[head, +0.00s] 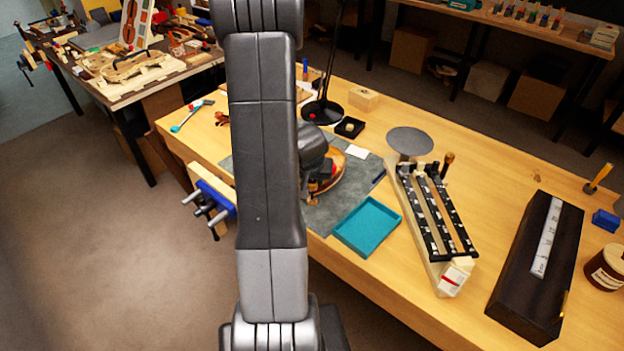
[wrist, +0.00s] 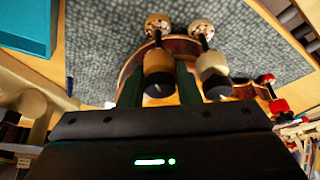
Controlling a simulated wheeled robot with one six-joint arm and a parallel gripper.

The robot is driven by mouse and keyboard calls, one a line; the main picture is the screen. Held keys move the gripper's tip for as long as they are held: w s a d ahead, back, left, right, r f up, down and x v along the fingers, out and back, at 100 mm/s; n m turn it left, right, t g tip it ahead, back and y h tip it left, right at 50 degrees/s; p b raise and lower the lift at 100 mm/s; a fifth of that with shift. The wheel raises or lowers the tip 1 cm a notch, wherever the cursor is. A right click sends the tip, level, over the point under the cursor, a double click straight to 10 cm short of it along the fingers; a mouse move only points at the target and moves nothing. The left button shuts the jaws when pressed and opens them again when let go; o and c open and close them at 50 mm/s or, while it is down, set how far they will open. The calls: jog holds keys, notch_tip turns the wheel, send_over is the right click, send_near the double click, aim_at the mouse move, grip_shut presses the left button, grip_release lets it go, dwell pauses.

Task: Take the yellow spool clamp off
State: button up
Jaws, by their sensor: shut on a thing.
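In the wrist view, my gripper (wrist: 159,80) has its two dark green fingers on either side of a pale yellow-tan spool clamp (wrist: 158,62), shut on it. The clamp's spools and dark shaft stand at the edge of the violin body (wrist: 180,44). A similar pale spool clamp (wrist: 212,68) stands just right of the right finger. A red spool clamp (wrist: 279,105) is farther right. In the head view, the violin body (head: 345,185) lies on the grey mat, partly hidden by my arm. My fingertips are hidden there.
A teal tray (head: 368,227) is on the mat's near edge. A rack with dark strips (head: 437,215) and a dark case (head: 540,265) stand to the right. A blue vise (head: 215,198) is on the bench's left edge. A black lamp base (head: 322,112) stands behind.

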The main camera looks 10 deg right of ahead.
jog(key=shift+s+f, duration=0.1)
jog(key=shift+s, duration=0.2)
jog(key=shift+s+a+b, duration=0.15)
jog(key=shift+s+b, duration=0.1)
jog(key=shift+b, duration=0.1)
dwell(0.6)
jog(key=shift+s, duration=0.2)
jog(key=shift+s+a+b, duration=0.15)
jog(key=shift+s+b, duration=0.3)
jog(key=shift+s, duration=0.05)
jog(key=shift+s+a+b, duration=0.15)
jog(key=shift+s+b, duration=0.25)
jog(key=shift+s, duration=0.1)
notch_tip(320, 180, up, 7)
jog(key=p, duration=0.6)
